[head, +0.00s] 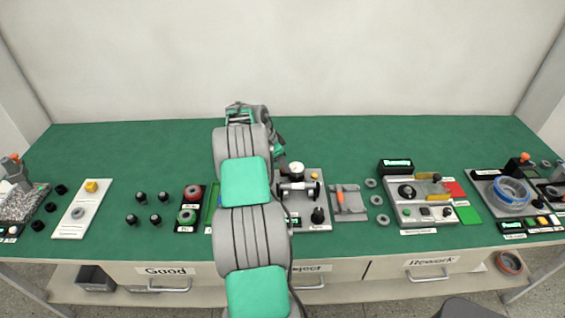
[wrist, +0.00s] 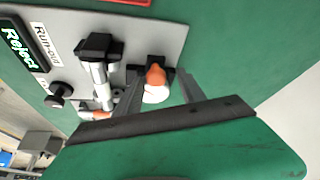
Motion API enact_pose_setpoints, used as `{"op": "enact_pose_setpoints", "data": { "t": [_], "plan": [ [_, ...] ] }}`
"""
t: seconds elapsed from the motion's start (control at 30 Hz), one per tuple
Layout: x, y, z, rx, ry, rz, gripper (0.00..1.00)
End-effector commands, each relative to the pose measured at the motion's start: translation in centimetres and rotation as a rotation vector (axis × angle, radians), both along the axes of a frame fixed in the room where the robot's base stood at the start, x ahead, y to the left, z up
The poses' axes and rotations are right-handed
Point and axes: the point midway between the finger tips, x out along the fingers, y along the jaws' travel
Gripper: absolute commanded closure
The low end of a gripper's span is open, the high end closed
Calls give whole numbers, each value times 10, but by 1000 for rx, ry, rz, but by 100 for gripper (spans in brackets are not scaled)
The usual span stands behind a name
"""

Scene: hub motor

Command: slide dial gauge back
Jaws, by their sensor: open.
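The dial gauge shows in the head view as a small white round face (head: 297,168) at the back of the grey run-out plate (head: 318,180). In the wrist view the gauge (wrist: 155,95) has a white face and an orange part on top, on a black mount. My gripper (wrist: 159,77) is open. Its two fingers lie on either side of the gauge, with the gauge between them in the picture. I cannot tell whether either finger touches it. In the head view my arm hides the gripper tips and the left part of the station.
A silver shaft on black supports (wrist: 98,75) stands beside the gauge on the plate. A black knob (wrist: 58,92) and a lit "Reject" display (wrist: 22,45) are at the plate's left. A grey tray with an orange-handled tool (head: 348,203) lies right of the station.

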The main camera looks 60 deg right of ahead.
Motion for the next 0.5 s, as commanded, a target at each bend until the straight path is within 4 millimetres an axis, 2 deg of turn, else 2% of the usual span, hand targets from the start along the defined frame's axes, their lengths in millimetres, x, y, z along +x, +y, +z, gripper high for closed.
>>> {"op": "enact_pose_setpoints", "data": {
  "t": [0.17,0.4,0.5],
  "plan": [
    [4,4,12,-2,-1,1,53],
    [15,19,57,-3,-2,2,53],
    [17,23,68,-2,-1,1,53]
  ]
}}
